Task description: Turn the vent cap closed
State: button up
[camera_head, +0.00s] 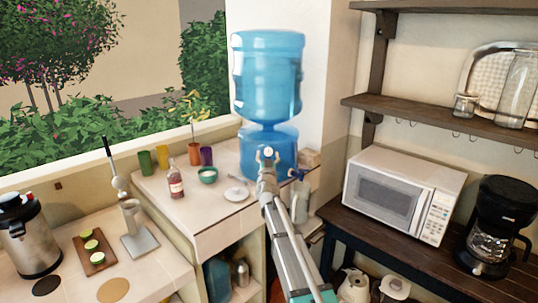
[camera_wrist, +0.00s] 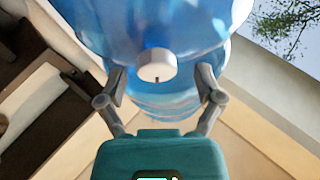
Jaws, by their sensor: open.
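The vent cap (camera_wrist: 157,64) is a round white knob on the blue water dispenser, seen in the wrist view. A small dark mark shows at its lower edge. My gripper (camera_wrist: 161,80) is open, with one finger to each side of the cap and a visible gap on both sides. In the head view my gripper (camera_head: 267,157) is in front of the dispenser's lower tank (camera_head: 283,144). The cap cannot be clearly told apart from my gripper there. A large blue bottle (camera_head: 267,75) stands above the tank.
The counter (camera_head: 225,217) holds a teal bowl (camera_head: 208,175), a saucer (camera_head: 237,193), a dark bottle (camera_head: 175,182) and several cups. A microwave (camera_head: 400,190) and a coffee maker (camera_head: 494,225) stand at the right, under wall shelves (camera_head: 450,117).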

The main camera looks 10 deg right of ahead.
jog(key=shift+s+a+f+n, duration=0.2)
jog(key=shift+s+f+n, duration=0.1)
jog(key=shift+s, duration=0.2)
jog(key=shift+s+a+r+y, duration=0.1)
jog(key=shift+r+y, duration=0.1)
jog(key=shift+y, duration=0.2)
jog(key=shift+a+f+n, duration=0.1)
jog(key=shift+a+n, duration=0.1)
jog(key=shift+n, duration=0.5)
jog(key=shift+s+a+n+y, duration=0.25)
jog(key=shift+n+y, duration=0.25)
jog(key=shift+n, duration=0.2)
jog(key=s+a+f+n+g+y+p, duration=0.1)
jog(key=s+a+n+g+y+p, duration=0.15)
jog(key=n, duration=0.75)
jog(key=s+a+f+n+g+y+p, duration=0.15)
jog(key=s+n, duration=0.25)
jog(key=n, duration=0.6)
jog(key=s+d+r+n+h+p, duration=0.3)
jog(key=s+n+h, duration=0.1)
jog(key=n, duration=0.8)
jog(key=shift+s+d+r+h, duration=0.2)
jog(key=shift+s+d+h, duration=0.2)
jog(key=shift+h, duration=0.2)
